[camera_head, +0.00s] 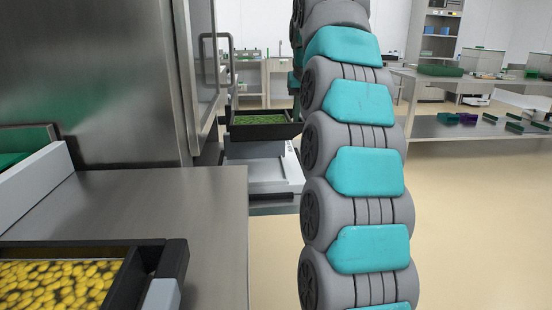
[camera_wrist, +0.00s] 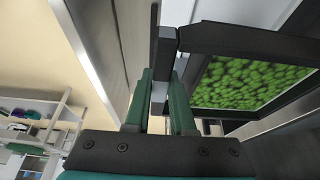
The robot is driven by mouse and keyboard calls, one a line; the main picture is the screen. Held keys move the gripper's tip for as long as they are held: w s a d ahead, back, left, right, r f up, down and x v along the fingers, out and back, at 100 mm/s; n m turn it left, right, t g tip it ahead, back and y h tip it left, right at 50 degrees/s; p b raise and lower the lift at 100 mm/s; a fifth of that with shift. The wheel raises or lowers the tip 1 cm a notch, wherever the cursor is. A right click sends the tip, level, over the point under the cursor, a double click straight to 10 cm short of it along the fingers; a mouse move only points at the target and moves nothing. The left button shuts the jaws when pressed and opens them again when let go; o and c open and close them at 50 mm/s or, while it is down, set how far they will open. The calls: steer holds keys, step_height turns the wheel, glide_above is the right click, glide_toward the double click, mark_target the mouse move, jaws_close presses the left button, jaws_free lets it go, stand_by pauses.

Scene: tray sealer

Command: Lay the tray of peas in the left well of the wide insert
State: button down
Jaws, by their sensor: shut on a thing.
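The tray of peas (camera_head: 262,131) is a black tray with green contents, near the middle of the head view. It appears level, over or on a pale grey drawer-like part (camera_head: 262,172); I cannot tell whether they touch. In the wrist view the tray (camera_wrist: 225,40) fills the upper right, with the peas visible inside. My gripper (camera_wrist: 168,78) has its green fingers shut on the dark tab at the tray's edge. In the head view my arm hides the gripper. I cannot make out the wells of the wide insert.
A black tray of yellow pieces (camera_head: 175,258) sits at the lower left by a steel worktop (camera_head: 200,200). A tall steel cabinet (camera_head: 110,80) with a handle stands at left. Shelving (camera_head: 470,130) with small items stands at right. Open floor lies right of my arm.

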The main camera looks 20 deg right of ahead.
steer(key=f, duration=0.4)
steer(key=shift+s+f, duration=0.2)
steer(key=shift+w+f, duration=0.1)
steer(key=shift+f, duration=2.35)
steer(key=shift+f, duration=0.15)
steer(key=c, duration=0.8)
jaws_free()
steer(key=shift+o, duration=0.2)
steer(key=v, duration=1.2)
